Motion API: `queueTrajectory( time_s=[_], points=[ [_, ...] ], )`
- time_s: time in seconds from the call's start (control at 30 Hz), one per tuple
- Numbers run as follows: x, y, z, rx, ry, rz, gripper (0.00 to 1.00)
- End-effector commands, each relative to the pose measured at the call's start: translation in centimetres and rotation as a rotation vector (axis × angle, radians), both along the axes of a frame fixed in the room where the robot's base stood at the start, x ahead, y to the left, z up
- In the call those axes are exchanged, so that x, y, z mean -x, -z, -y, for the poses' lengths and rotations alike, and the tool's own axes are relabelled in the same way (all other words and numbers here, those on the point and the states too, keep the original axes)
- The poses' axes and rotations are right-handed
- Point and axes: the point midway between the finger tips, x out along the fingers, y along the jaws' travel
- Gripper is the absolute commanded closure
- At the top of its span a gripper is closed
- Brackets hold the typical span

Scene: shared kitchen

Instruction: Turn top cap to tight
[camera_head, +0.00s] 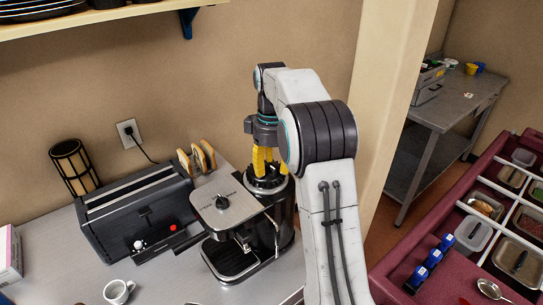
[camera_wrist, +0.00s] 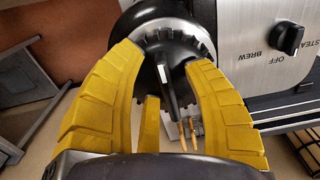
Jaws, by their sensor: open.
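The top cap (camera_wrist: 174,62) is a black, toothed round cap with a raised bar across it. In the head view the cap (camera_head: 266,184) sits on top of the dark cylinder at the right of the coffee machine (camera_head: 222,204). My gripper (camera_head: 268,165) comes down over the cap from above. In the wrist view my gripper (camera_wrist: 165,75) is open, its yellow fingers on both sides of the cap. I cannot tell whether the fingertips touch the cap's rim. The machine's black knob (camera_wrist: 287,38) is near "OFF", beside "BREW" and "STEAM" labels.
A black toaster (camera_head: 140,215) with bread slices (camera_head: 197,158) behind it stands left of the machine. A white cup (camera_head: 118,291) is at the counter's front. A wall edge (camera_head: 393,90) is right of my arm, with a maroon serving counter (camera_head: 450,270) beyond.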

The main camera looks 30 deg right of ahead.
Motion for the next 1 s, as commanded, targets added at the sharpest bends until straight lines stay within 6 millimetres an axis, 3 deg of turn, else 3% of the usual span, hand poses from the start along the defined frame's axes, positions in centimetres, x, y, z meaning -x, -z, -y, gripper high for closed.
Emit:
queueTrajectory(
  time_s=[0.17,0.7,1.0],
  points=[
    [-0.1,-1.5,0.0,0.000,0.000,0.003,0.55],
    [-0.1,-9.1,0.0,0.001,0.000,0.002,0.55],
    [-0.1,-11.0,0.0,0.000,0.000,0.001,0.55]
  ],
)
